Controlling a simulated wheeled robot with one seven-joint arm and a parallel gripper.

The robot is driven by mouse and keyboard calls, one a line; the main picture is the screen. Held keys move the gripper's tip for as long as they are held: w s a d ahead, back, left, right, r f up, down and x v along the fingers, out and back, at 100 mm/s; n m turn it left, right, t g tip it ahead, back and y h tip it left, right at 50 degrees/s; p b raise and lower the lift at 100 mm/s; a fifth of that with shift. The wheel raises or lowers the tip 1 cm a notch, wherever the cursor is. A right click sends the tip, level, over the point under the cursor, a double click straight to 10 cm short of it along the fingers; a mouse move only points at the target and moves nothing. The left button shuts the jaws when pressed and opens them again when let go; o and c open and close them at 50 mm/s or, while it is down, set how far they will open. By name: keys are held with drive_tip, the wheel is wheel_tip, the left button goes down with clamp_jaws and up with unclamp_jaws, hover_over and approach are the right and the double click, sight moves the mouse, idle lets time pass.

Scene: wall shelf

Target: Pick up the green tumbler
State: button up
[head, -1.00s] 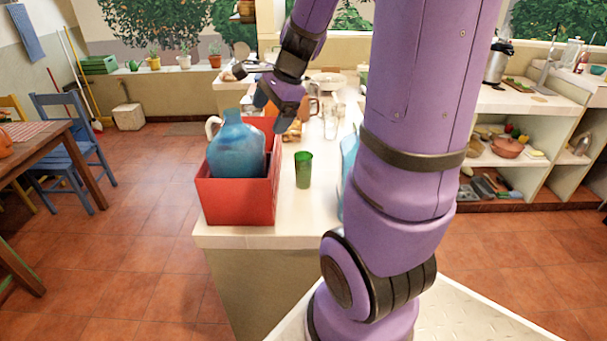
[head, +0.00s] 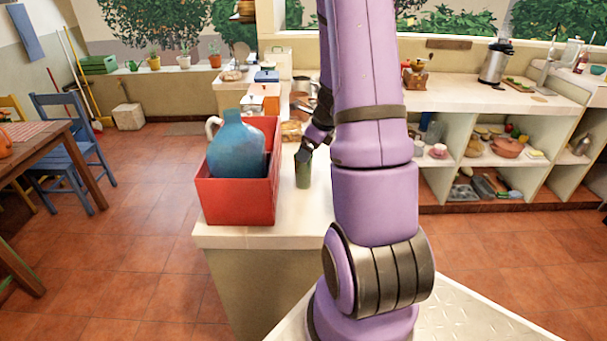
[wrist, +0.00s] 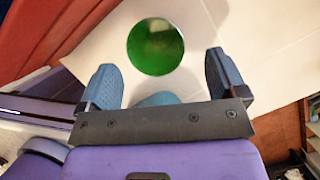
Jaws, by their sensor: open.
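The green tumbler (head: 303,172) stands upright on the white counter, just right of the red crate. In the wrist view the tumbler (wrist: 155,46) shows from above as a round green shape, ahead of and between the fingertips. My gripper (wrist: 160,75) is open and empty, with one blue finger on each side. In the head view my gripper (head: 304,150) is small and dark at the tumbler's upper part, and my arm hides some of it. I cannot tell whether a finger touches the tumbler.
The red crate (head: 236,203) holds a blue jug (head: 236,145) and stands close on the left of the tumbler. Boxes and pots stand farther back on the counter (head: 270,236). My arm hides the counter's right side. Open shelves (head: 480,208) are at the right.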

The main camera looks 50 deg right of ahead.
sight(303, 171)
drive_tip(key=shift+a+x, duration=0.1)
drive_tip(key=shift+x, duration=1.45)
drive_tip(key=shift+a+x, duration=0.15)
drive_tip(key=shift+x, duration=1.4)
drive_tip(key=shift+w+r, duration=0.15)
drive_tip(key=c, duration=1.1)
